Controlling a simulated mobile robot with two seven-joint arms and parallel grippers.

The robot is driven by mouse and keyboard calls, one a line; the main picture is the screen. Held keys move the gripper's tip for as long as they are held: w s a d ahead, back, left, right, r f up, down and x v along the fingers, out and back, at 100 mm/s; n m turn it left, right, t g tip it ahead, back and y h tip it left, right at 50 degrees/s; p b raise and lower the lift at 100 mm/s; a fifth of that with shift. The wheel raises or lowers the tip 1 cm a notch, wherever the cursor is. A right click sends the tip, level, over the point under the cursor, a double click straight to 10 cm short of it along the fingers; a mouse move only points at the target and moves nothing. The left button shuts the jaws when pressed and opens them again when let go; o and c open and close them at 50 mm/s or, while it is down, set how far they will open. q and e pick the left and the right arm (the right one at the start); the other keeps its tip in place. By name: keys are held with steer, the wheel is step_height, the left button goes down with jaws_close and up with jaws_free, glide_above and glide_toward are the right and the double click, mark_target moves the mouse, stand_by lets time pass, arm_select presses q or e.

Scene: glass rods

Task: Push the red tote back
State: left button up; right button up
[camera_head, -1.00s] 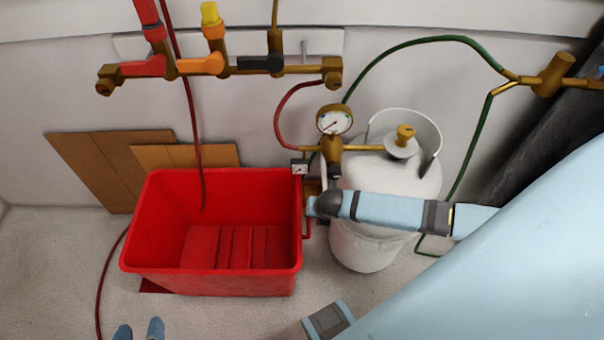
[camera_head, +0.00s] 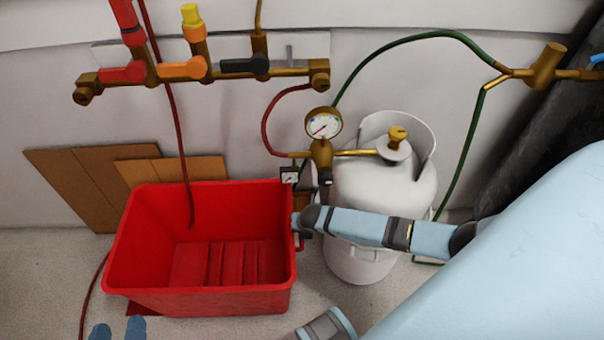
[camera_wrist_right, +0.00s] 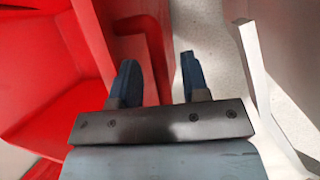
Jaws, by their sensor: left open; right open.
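The red tote (camera_head: 195,300) stands open and upright on the floor, left of centre in the head view. My left gripper (camera_head: 118,330) is open at the bottom edge, in front of the tote; only its blue fingertips show. My right gripper (camera_head: 296,223) is beside the tote's right wall, its fingers mostly hidden in the head view. In the right wrist view, my right gripper (camera_wrist_right: 158,62) is open, with a red bar on the tote's side seen between its fingers. I cannot tell whether they touch it. The tote's red wall (camera_wrist_right: 85,40) fills the left there.
A white gas cylinder (camera_head: 350,262) with a gauge (camera_head: 323,123) stands right of the tote, behind my right arm. Cardboard sheets (camera_head: 70,180) lean on the wall behind the tote. A valve manifold (camera_head: 225,72) runs above; a red hose (camera_head: 180,150) hangs into the tote.

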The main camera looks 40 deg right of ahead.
jaws_close()
arm_select(q)
steer(key=r, duration=0.1)
steer(key=d+r+t+b, duration=0.1)
steer(key=r+h, duration=0.1)
steer(key=shift+w+d, duration=0.15)
steer(key=shift+w, duration=0.15)
arm_select(e)
steer(key=w+a, duration=0.5)
steer(key=a, duration=0.3)
steer(key=w+a, duration=0.5)
steer(key=a, duration=0.3)
steer(key=shift+r, duration=0.2)
arm_select(q)
steer(key=shift+f, duration=0.15)
arm_select(e)
steer(key=shift+c, duration=0.8)
jaws_free()
steer(key=shift+o, duration=0.8)
arm_select(q)
steer(key=shift+s+f, duration=0.15)
steer(key=shift+f, duration=0.1)
